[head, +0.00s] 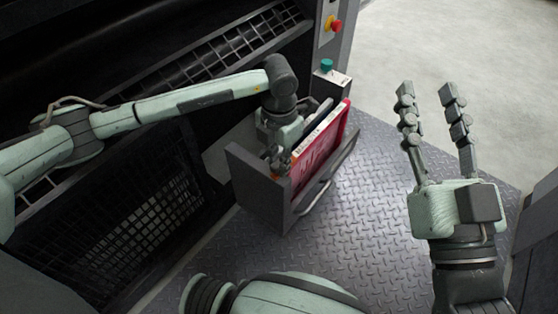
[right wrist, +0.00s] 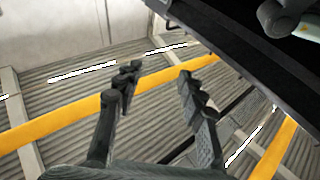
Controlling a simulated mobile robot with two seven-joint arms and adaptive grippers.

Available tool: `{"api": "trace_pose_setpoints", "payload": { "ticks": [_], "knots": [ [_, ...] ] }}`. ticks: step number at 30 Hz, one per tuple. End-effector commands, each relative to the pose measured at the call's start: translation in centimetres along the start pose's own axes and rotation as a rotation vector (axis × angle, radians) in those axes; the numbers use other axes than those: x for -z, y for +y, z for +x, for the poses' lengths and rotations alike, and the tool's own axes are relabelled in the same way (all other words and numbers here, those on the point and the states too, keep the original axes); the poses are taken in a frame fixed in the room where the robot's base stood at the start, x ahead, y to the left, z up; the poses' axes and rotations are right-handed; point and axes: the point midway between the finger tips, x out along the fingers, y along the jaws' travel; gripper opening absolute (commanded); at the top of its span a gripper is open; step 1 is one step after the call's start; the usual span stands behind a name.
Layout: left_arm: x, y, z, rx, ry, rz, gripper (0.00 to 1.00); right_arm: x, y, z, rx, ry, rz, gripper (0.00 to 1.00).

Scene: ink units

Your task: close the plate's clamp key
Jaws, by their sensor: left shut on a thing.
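A red plate-like panel (head: 325,150) with a pale top edge stands tilted in an open grey drawer or box (head: 262,195). A dark panel (head: 318,112) stands behind it. My left gripper (head: 277,160) reaches down into the box at the left end of the red panel. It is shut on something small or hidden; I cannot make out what. I cannot pick out a clamp key; the box wall and gripper cover that area. My right gripper (head: 427,90) is open and empty, raised over the floor, well right of the box. Its spread fingers also show in the right wrist view (right wrist: 158,72).
A dark machine with mesh panels (head: 130,220) fills the left. A post carries a red and yellow button (head: 334,24) and a green knob (head: 327,66). A metal handle (head: 315,198) juts from the box. The tread-plate floor (head: 365,215) is clear.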

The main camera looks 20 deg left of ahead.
Motion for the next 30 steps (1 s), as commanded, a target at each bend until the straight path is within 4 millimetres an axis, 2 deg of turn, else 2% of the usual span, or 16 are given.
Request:
{"api": "trace_pose_setpoints", "payload": {
  "ticks": [9,23,24,28,30],
  "knots": [
    [0.01,0.00,-0.05,0.000,0.000,-0.094,0.00,-0.67,0.21,0.03,-0.003,-0.038,-0.007,0.40],
    [0.01,0.00,-0.04,0.000,0.000,-0.106,0.00,-0.78,0.60,0.09,-0.015,-0.044,-0.007,0.40],
    [0.01,0.00,-0.03,0.000,0.000,-0.106,0.17,-0.76,0.60,0.10,-0.015,-0.043,-0.007,0.40],
    [0.00,0.00,-0.03,0.000,0.000,-0.105,0.33,-0.71,0.55,0.11,-0.015,-0.040,-0.005,0.40],
    [0.00,0.00,-0.03,0.000,0.000,-0.105,0.36,-0.71,0.50,0.11,-0.014,-0.040,-0.004,0.40]
  ]
}}
